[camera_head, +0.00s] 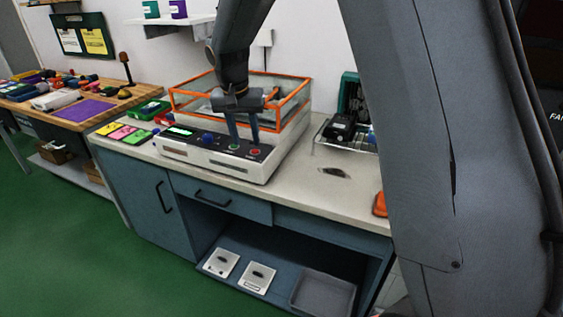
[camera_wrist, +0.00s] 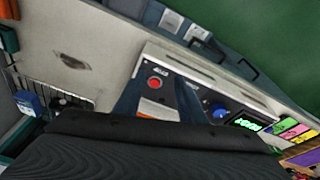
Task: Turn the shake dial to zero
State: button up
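The shaker machine (camera_head: 215,160) is a white box with a dark front panel and an orange-framed clear top on the bench. Its blue dial (camera_head: 207,136) sits on the panel between a lit green display (camera_head: 180,131) and the buttons. The dial also shows in the wrist view (camera_wrist: 218,110), right of the fingers; its exact setting is too small to read. My gripper (camera_head: 245,141) is open and empty, pointing down over the button end of the panel, right of the dial. In the wrist view the red button (camera_wrist: 154,83) shows between the fingers.
A wire rack (camera_head: 345,136) with dark items stands right of the machine. Pink, yellow and green cards (camera_head: 124,132) lie to its left. An orange object (camera_head: 380,205) is at the bench's right. The bench front (camera_head: 300,195) is mostly clear.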

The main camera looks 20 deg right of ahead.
jog(key=s+d+n, duration=0.1)
jog(key=s+d, duration=0.2)
jog(key=s, duration=0.4)
jog(key=s+d+f+n+p, duration=0.1)
jog(key=s+d, duration=0.3)
jog(key=s, duration=0.2)
jog(key=shift+s+f+g+y, duration=0.2)
jog(key=shift+s+g+y, duration=0.1)
jog(key=shift+s, duration=0.05)
